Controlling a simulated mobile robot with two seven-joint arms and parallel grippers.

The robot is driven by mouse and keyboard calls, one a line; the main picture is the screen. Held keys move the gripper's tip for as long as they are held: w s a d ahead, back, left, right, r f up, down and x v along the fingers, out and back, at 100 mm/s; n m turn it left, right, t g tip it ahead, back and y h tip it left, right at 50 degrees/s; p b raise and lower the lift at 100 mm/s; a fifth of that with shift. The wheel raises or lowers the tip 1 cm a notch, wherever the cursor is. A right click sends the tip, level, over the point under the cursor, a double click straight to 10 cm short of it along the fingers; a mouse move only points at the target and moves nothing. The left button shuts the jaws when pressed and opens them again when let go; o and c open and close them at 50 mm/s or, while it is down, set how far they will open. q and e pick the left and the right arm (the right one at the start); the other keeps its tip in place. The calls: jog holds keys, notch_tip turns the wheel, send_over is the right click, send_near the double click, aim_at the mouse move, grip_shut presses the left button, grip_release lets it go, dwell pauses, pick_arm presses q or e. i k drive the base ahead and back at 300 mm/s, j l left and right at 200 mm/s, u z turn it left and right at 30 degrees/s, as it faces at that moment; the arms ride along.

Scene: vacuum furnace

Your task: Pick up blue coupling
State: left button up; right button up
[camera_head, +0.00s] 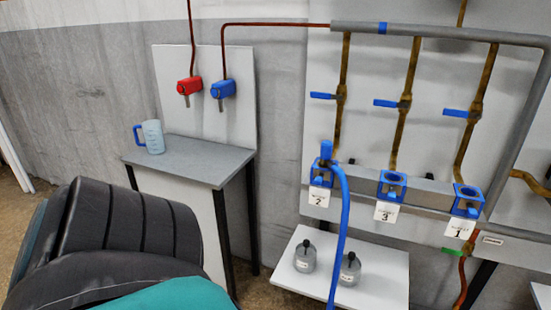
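A blue coupling (326,151) shows as the upright blue end piece at the top of a blue hose (343,215). It stands at the blue socket block (321,176) above the label "2". I cannot tell whether it is seated in that block or only in front of it. The hose bends down from it and leaves the view at the bottom. Neither my left nor my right gripper is in view, and nothing is seen touching the coupling.
Two more blue socket blocks (392,184) (467,200) sit along the grey rail. A low white shelf (378,283) below holds two grey weights (305,257) (349,269). The lower left is blocked from sight.

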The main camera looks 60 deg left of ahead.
aim_at(326, 146)
jog(key=u, duration=1.45)
